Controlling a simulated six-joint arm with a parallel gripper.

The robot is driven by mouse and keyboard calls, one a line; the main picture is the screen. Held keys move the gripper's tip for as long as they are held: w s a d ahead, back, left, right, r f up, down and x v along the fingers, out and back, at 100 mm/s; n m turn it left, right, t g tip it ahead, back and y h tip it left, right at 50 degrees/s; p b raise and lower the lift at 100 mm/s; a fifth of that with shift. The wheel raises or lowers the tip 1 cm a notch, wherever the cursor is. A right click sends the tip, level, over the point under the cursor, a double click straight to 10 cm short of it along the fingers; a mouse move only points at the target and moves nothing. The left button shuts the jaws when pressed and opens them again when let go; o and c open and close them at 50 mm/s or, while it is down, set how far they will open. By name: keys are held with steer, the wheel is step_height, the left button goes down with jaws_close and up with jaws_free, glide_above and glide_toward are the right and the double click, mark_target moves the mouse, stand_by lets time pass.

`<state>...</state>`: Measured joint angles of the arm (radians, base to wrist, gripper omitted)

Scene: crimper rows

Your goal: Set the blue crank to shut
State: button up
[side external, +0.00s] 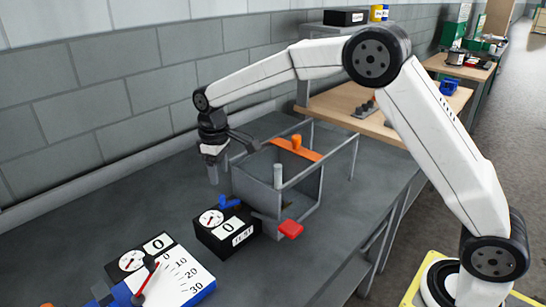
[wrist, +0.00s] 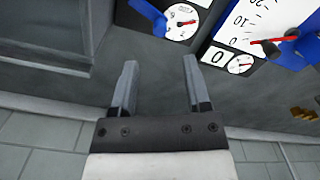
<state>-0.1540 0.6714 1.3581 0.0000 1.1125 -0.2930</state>
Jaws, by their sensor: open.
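In the wrist view, part of a blue handle, seemingly this crank (wrist: 148,12), shows at the top beside a gauge, cut off by the frame edge. My gripper (side external: 222,168) is above the bench, behind the box and apart from the crank. In the wrist view my gripper (wrist: 160,72) has its two fingers spread with only grey surface between them. The crank's setting is hard to read.
A grey open frame (side external: 254,192) with an orange bar and knob (side external: 296,142) stands right of my gripper. A red handle (side external: 291,229) sticks out in front. A white scale with a red pointer (side external: 176,277) lies at front left. Bare bench (side external: 100,213) is left of the box.

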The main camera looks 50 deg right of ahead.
mark_target(222, 196)
steer(key=shift+f, duration=0.2)
steer(key=shift+f, duration=3.85)
jaws_close()
